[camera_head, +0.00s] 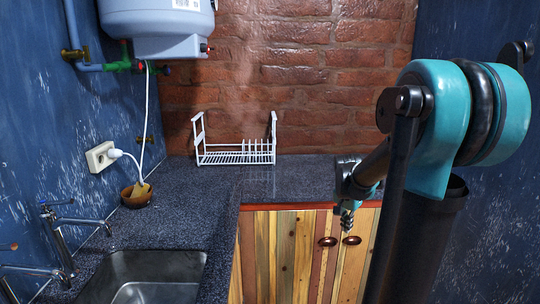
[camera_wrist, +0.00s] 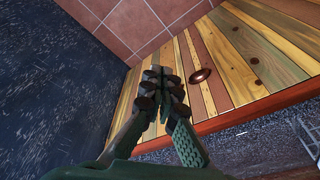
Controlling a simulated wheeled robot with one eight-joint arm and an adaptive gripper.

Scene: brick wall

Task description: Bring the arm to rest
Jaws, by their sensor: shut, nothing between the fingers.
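My gripper (camera_head: 347,215) hangs at the end of my arm, in front of the wooden cabinet doors and near the counter's front edge in the head view. In the wrist view my gripper (camera_wrist: 161,82) shows its two dark fingers drawn together at the tips, shut with nothing between them. The fingers point toward the floor and the cabinet front. My arm is bent, with its upper link and teal joint at the right of the head view.
The wooden cabinet (camera_head: 290,250) stands under the dark speckled counter (camera_head: 210,190). A white dish rack (camera_head: 235,152) stands by the brick wall. A sink (camera_head: 150,280), taps (camera_head: 60,240) and a small brown bowl (camera_head: 132,200) are at left. A boiler (camera_head: 155,25) hangs above.

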